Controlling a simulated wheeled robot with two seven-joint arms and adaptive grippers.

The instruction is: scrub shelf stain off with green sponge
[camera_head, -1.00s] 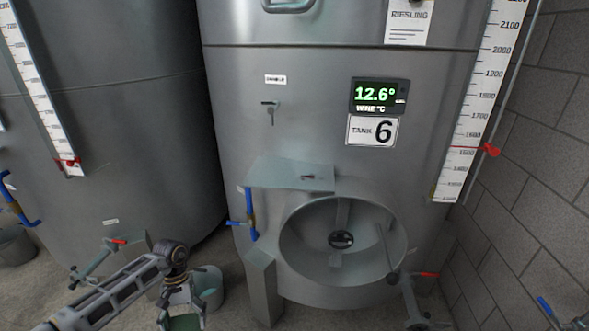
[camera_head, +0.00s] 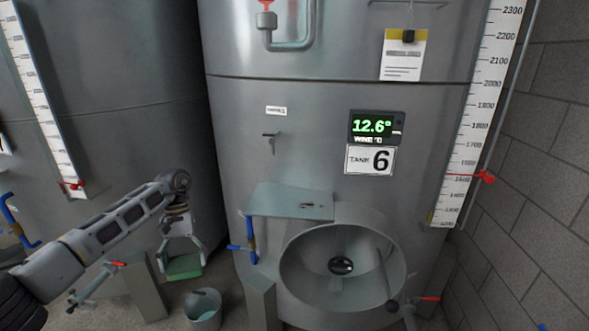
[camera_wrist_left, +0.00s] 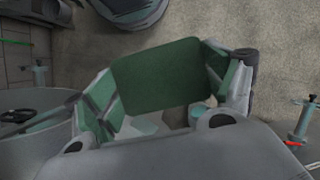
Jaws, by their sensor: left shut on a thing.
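My left gripper (camera_head: 181,255) is shut on the green sponge (camera_head: 184,268) and holds it in the air, left of the shelf and above the bucket. In the left wrist view the sponge (camera_wrist_left: 158,76) sits between the two fingers. The shelf (camera_head: 290,202) is a small grey plate on the front of tank 6, above the round manway. A small dark reddish mark (camera_head: 312,205) shows on its right part; I cannot tell whether it is the stain. My right gripper is not in view.
A grey bucket (camera_head: 203,308) stands on the floor below the sponge. A blue-handled valve (camera_head: 249,240) hangs by the shelf's left end. The open manway (camera_head: 342,266) lies below the shelf. The space above the shelf is clear.

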